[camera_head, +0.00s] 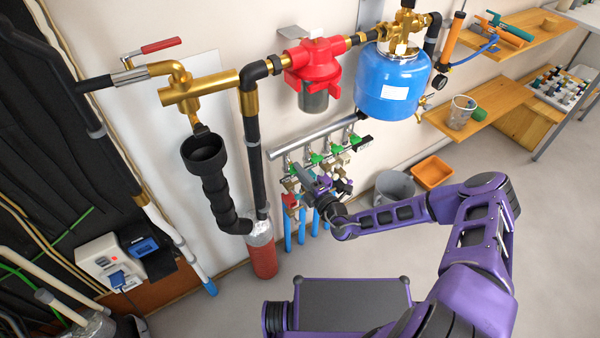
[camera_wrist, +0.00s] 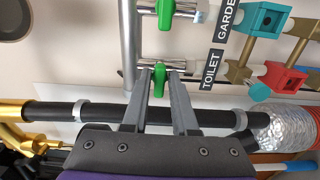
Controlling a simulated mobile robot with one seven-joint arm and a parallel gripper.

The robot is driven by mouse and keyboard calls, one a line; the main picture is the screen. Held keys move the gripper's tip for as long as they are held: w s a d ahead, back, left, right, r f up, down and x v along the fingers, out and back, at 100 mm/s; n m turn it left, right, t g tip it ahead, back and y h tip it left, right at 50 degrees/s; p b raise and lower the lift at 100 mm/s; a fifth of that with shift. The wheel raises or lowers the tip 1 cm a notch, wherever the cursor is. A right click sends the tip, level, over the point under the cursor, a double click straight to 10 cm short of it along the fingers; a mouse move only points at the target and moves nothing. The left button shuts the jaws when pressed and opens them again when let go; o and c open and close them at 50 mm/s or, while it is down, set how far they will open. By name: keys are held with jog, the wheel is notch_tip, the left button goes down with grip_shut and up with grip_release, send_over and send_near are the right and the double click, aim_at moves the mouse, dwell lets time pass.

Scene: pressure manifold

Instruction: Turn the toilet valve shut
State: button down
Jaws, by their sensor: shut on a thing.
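The toilet valve's green handle (camera_wrist: 159,80) is in the wrist view, beside the black "TOILET" label (camera_wrist: 210,68). It looks upright in that picture, across its short branch off the grey manifold pipe (camera_wrist: 129,40). My gripper (camera_wrist: 161,76) has a fingertip on each side of this handle and is shut on it. In the head view my gripper (camera_head: 304,180) is at the left end of the manifold (camera_head: 318,133), and my wrist hides much of the toilet valve there.
Another green handle (camera_wrist: 165,12) sits beside the "GARDEN" label (camera_wrist: 228,18). A black pipe (camera_wrist: 100,112) runs close to my fingers. A red filter (camera_head: 316,65) and blue tank (camera_head: 393,88) hang above the manifold. A grey bucket (camera_head: 394,187) and orange bin (camera_head: 432,172) stand right on the floor.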

jog(key=shift+f, duration=0.1)
jog(key=c, duration=0.9)
grip_release()
jog(key=shift+o, duration=0.2)
jog(key=shift+s, duration=0.1)
jog(key=v, duration=1.7)
jog(key=shift+p, duration=0.45)
jog(key=shift+s+d, duration=0.1)
jog(key=shift+s, duration=0.05)
